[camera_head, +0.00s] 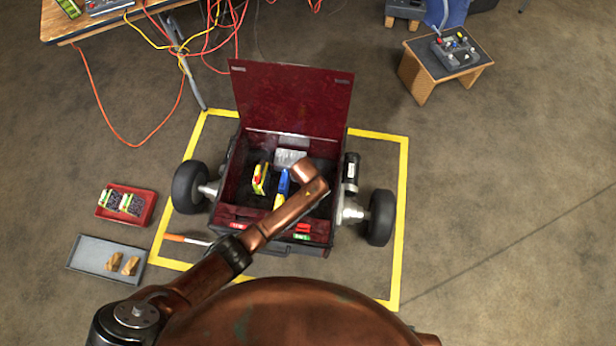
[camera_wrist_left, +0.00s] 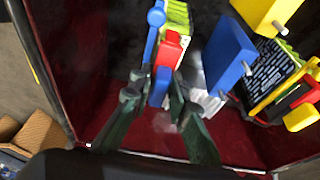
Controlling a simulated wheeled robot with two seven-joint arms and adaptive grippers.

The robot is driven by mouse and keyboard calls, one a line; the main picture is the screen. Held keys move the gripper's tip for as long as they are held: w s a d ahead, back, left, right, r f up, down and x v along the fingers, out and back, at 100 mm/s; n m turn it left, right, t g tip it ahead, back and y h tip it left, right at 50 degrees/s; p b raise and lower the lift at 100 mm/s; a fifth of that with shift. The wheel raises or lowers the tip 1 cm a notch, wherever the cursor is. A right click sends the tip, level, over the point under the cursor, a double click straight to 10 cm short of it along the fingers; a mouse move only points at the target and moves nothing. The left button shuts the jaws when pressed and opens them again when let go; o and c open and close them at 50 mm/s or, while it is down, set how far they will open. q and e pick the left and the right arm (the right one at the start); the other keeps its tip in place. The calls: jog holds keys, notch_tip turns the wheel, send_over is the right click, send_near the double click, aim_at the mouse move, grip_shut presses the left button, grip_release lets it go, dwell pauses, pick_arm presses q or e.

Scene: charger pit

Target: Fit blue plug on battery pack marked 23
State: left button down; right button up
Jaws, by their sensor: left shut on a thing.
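My left gripper (camera_wrist_left: 157,88) is shut on a small blue piece, which looks like the blue plug (camera_wrist_left: 160,88), inside the dark red box (camera_head: 290,95). A red piece (camera_wrist_left: 168,50) and a yellow-green pack (camera_wrist_left: 177,14) lie just beyond the plug. I cannot tell if the plug touches them. A second pack (camera_wrist_left: 272,68) with yellow and red parts stands at the right; it also shows in the head view (camera_head: 260,178). No number 23 is readable. In the head view my wrist hides the left gripper. My right gripper is out of view.
In the wrist view a blue block (camera_wrist_left: 230,55) and a yellow block (camera_wrist_left: 264,12), both with metal pins, stand close to the plug. A red tray (camera_head: 148,205) and a grey tray (camera_head: 90,255) lie left of the box. The box lid stands open at the back.

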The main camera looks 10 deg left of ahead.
pick_arm(q)
jog(key=shift+f, duration=0.35)
jog(key=c, duration=1.8)
grip_release()
jog(key=shift+o, duration=0.2)
jog(key=shift+r, duration=0.1)
jog(key=v, duration=1.1)
jog(key=shift+r, duration=0.4)
jog(key=shift+s+a, duration=0.1)
jog(key=shift+s, duration=0.1)
